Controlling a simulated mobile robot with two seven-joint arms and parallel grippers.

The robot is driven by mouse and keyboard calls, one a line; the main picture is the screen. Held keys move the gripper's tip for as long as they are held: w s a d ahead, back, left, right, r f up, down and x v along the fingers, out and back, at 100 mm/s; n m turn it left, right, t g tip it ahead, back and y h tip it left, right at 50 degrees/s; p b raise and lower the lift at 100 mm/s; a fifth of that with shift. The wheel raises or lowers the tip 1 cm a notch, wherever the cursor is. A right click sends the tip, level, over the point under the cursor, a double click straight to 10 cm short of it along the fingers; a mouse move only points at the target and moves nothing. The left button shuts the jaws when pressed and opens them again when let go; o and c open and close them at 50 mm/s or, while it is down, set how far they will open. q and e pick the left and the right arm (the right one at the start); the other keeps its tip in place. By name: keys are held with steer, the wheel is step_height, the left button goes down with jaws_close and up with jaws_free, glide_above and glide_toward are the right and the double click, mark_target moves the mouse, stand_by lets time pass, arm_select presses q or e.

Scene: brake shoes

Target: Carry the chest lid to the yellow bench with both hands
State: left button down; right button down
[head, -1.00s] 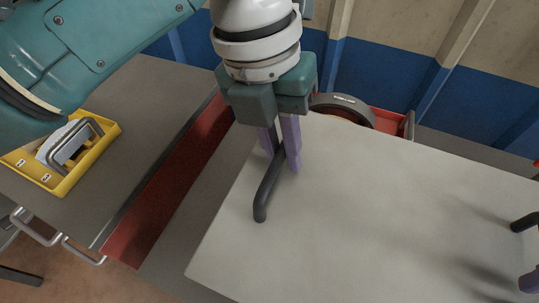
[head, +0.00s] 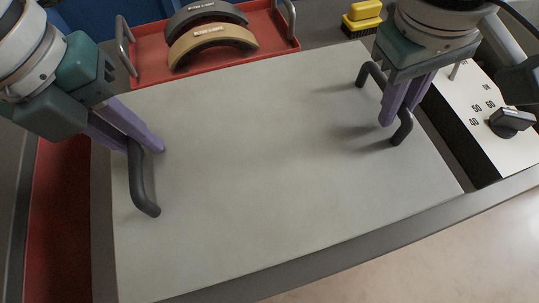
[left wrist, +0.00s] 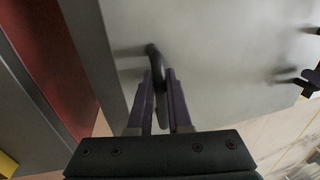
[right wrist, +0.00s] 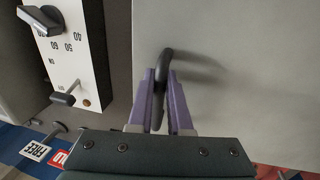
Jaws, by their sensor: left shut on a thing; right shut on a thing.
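The chest lid (head: 270,180) is a wide, flat, pale grey panel with a dark bent handle near each end. My left gripper (head: 152,150) is shut on the left handle (head: 146,195). The left wrist view shows that handle (left wrist: 154,58) between the purple fingers. My right gripper (head: 400,112) is shut on the right handle (head: 372,72). The right wrist view shows it (right wrist: 165,62) between the fingers too. I cannot tell whether the lid is raised or resting. I cannot make out the yellow bench in the current views.
Behind the lid a red tray (head: 150,72) holds a dark brake shoe (head: 205,14) and a tan one (head: 212,42). A yellow brush (head: 362,18) lies further right. A white control panel (head: 480,110) with a knob (head: 512,120) stands close to the lid's right edge.

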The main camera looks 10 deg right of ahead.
mark_target(147, 157)
arm_select(q)
steer(key=shift+f, duration=0.15)
arm_select(e)
steer(key=shift+f, duration=0.15)
